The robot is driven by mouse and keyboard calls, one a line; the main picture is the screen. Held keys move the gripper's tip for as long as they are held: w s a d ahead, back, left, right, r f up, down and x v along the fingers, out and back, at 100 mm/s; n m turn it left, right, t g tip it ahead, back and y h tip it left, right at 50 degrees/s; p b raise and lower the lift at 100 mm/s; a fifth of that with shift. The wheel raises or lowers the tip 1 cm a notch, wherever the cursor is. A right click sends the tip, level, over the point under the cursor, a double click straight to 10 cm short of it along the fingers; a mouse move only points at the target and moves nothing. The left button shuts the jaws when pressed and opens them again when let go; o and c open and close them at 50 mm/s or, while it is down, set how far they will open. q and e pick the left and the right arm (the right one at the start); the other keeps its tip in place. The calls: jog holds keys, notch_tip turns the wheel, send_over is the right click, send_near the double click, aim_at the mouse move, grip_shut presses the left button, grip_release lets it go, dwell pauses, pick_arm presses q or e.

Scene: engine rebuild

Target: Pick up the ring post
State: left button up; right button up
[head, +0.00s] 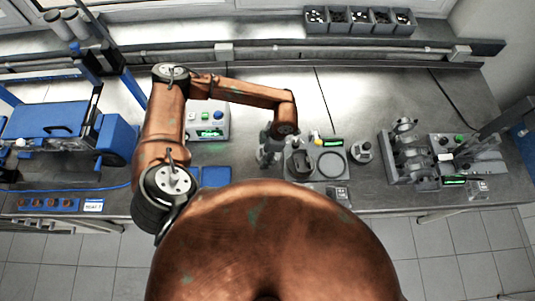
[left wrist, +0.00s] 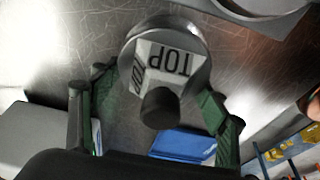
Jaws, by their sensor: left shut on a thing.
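The ring post, a grey piece with a dark rounded knob and a pale block lettered "TOP" on a round metal base, shows in the left wrist view (left wrist: 182,62). Its knob points toward the camera. My left gripper (left wrist: 155,95) has its green-padded fingers on either side of the post and is shut on it. In the head view my left gripper (head: 268,153) is low over the bench, left of the dark cup-like part; the post is hard to make out there. Whether its base touches the bench is unclear. My right gripper is not in view.
A scale-like device with a round plate (head: 332,164) and a dark cup-like part (head: 299,163) stand right of the gripper. A small grey part (head: 362,151) stands farther right, before a crank fixture (head: 408,155). A control box (head: 208,121) and blue mat (head: 215,177) lie left.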

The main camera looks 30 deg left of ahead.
pick_arm(q)
jog(key=c, duration=0.6)
